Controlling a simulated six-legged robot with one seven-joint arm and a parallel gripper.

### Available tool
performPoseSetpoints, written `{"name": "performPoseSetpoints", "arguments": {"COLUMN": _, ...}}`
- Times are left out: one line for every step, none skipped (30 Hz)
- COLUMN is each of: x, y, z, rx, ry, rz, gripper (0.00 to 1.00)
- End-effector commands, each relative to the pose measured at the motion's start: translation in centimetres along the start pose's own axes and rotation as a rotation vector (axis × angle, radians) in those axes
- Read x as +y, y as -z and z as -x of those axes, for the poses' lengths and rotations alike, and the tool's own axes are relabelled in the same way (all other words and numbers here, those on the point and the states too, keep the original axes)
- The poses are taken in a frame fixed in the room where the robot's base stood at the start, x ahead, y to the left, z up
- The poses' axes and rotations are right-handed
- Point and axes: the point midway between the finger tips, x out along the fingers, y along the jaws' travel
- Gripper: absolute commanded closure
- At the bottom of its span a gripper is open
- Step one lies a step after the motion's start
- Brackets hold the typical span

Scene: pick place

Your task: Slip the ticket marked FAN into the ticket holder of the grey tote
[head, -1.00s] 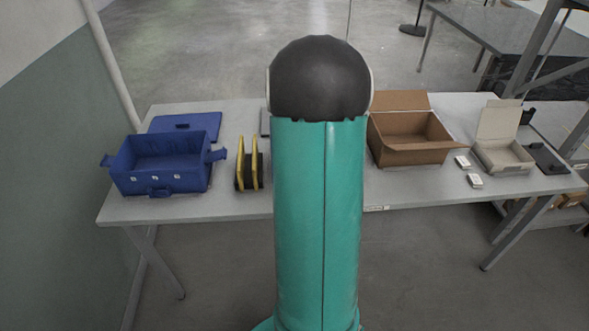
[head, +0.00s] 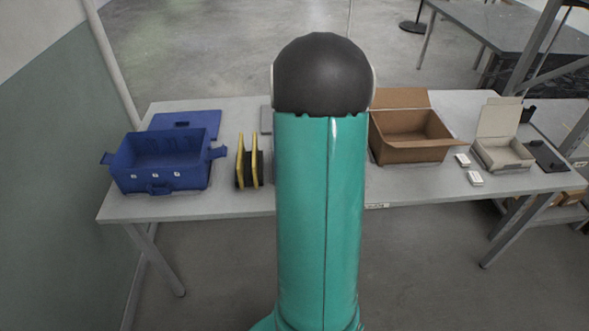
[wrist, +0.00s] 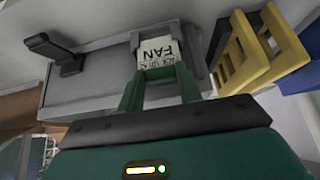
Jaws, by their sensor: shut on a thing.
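My gripper (wrist: 160,82) is shut on the white ticket marked FAN (wrist: 160,52), its green fingers on either side of the ticket's near end. The grey tote (wrist: 95,90) lies just beyond the ticket in the wrist view. A darker grey frame, which looks like its ticket holder (wrist: 134,42), edges the ticket's far end. I cannot tell whether the ticket is inside the holder or only in front of it. In the head view my arm hides the gripper, the ticket and nearly all of the tote; only a grey edge (head: 266,120) shows.
Black-and-yellow upright pieces (head: 248,162) stand close beside the tote, with a blue tote (head: 160,165) beyond them. A cardboard box (head: 410,135), small white boxes (head: 475,179) and an open pale box (head: 502,152) are at the right. The table's front strip (head: 230,205) is clear.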

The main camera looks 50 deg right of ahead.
Motion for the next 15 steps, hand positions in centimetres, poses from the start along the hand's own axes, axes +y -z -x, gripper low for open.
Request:
{"name": "performPoseSetpoints", "arguments": {"x": 0.00, "y": 0.01, "z": 0.01, "rx": 0.000, "ry": 0.000, "rz": 0.000, "gripper": 0.90}}
{"name": "performPoseSetpoints", "arguments": {"x": 0.01, "y": 0.01, "z": 0.01, "rx": 0.000, "ry": 0.000, "rz": 0.000, "gripper": 0.90}}
{"name": "performPoseSetpoints", "arguments": {"x": 0.01, "y": 0.01, "z": 0.01, "rx": 0.000, "ry": 0.000, "rz": 0.000, "gripper": 0.90}}
{"name": "performPoseSetpoints", "arguments": {"x": 0.01, "y": 0.01, "z": 0.01, "rx": 0.000, "ry": 0.000, "rz": 0.000, "gripper": 0.90}}
{"name": "performPoseSetpoints", "arguments": {"x": 0.01, "y": 0.01, "z": 0.01, "rx": 0.000, "ry": 0.000, "rz": 0.000, "gripper": 0.90}}
{"name": "performPoseSetpoints", "arguments": {"x": 0.01, "y": 0.01, "z": 0.00, "rx": 0.000, "ry": 0.000, "rz": 0.000, "gripper": 0.90}}
{"name": "performPoseSetpoints", "arguments": {"x": 0.02, "y": -0.01, "z": -0.02, "rx": 0.000, "ry": 0.000, "rz": 0.000, "gripper": 0.90}}
{"name": "performPoseSetpoints", "arguments": {"x": 0.02, "y": -0.03, "z": -0.04, "rx": 0.000, "ry": 0.000, "rz": 0.000, "gripper": 0.90}}
{"name": "performPoseSetpoints", "arguments": {"x": 0.02, "y": -0.06, "z": -0.09, "rx": 0.000, "ry": 0.000, "rz": 0.000, "gripper": 0.90}}
{"name": "performPoseSetpoints", "arguments": {"x": 0.02, "y": -0.09, "z": -0.14, "rx": 0.000, "ry": 0.000, "rz": 0.000, "gripper": 0.90}}
{"name": "performPoseSetpoints", "arguments": {"x": 0.03, "y": -0.13, "z": -0.20, "rx": 0.000, "ry": 0.000, "rz": 0.000, "gripper": 0.90}}
{"name": "performPoseSetpoints", "arguments": {"x": 0.04, "y": -0.18, "z": -0.28, "rx": 0.000, "ry": -0.001, "rz": 0.000, "gripper": 0.90}}
{"name": "performPoseSetpoints", "arguments": {"x": 0.05, "y": -0.22, "z": -0.34, "rx": 0.000, "ry": -0.001, "rz": 0.000, "gripper": 0.90}}
{"name": "performPoseSetpoints", "arguments": {"x": 0.07, "y": -0.26, "z": -0.40, "rx": 0.000, "ry": -0.001, "rz": 0.000, "gripper": 0.90}}
{"name": "performPoseSetpoints", "arguments": {"x": 0.09, "y": -0.30, "z": -0.47, "rx": 0.000, "ry": -0.001, "rz": 0.001, "gripper": 0.90}}
